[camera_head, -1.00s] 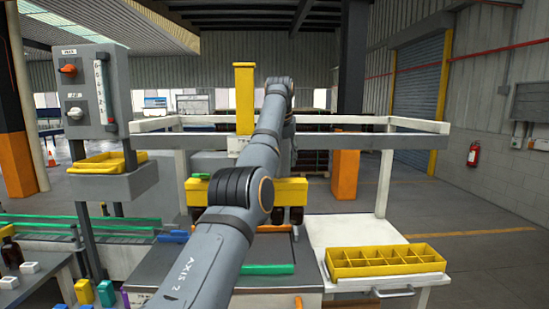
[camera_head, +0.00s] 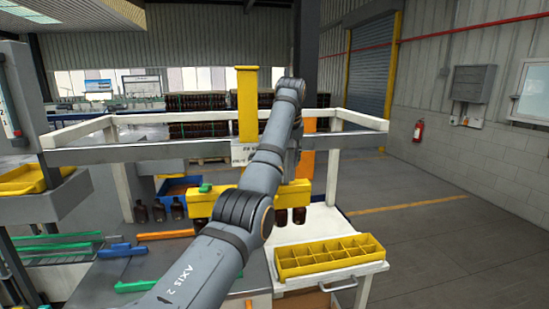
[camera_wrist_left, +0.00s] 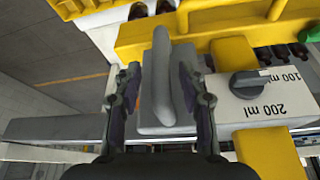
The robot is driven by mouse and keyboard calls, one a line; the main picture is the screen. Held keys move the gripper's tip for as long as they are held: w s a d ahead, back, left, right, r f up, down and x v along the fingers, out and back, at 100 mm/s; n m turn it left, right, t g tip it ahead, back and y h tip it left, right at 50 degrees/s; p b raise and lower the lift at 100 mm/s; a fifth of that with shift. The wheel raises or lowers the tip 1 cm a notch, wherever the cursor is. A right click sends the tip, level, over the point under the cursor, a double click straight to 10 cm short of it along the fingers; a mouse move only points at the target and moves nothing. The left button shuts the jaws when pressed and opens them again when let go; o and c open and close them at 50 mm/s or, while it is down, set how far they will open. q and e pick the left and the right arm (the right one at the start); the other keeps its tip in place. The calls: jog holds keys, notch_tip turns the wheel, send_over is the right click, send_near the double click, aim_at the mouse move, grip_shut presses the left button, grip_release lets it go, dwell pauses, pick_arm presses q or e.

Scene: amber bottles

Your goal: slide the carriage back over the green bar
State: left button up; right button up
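The carriage (camera_head: 247,105) is a yellow column with a yellow crossbar and dark bottles under it, on the grey rail. The green bar (camera_head: 136,286) lies on the bench at lower left; the carriage is right of it. My left arm reaches to the carriage and hides part of it. In the left wrist view my left gripper (camera_wrist_left: 160,85) is open around an upright grey handle (camera_wrist_left: 162,60), one finger on each side. A gap shows at the left finger; the right finger is close, and I cannot tell whether it touches. My right gripper is not in view.
A yellow divided tray (camera_head: 330,257) stands on the white side table at right. An orange bar (camera_head: 165,235) and a blue piece (camera_head: 122,250) lie on the bench. Several dark bottles (camera_head: 160,211) stand left of the crossbar. A dial (camera_wrist_left: 250,84) sits beside the handle.

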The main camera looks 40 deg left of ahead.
pick_arm(q)
jog(key=s+d+f+v, duration=0.1)
jog(key=v, duration=0.8)
jog(key=x, duration=0.6)
jog(key=w+p+x, duration=0.1)
jog(key=x, duration=0.2)
jog(key=shift+w+a+r, duration=0.1)
jog(key=shift+a+r, duration=0.05)
jog(key=shift+a, duration=0.2)
jog(key=shift+f, duration=0.4)
grip_shut()
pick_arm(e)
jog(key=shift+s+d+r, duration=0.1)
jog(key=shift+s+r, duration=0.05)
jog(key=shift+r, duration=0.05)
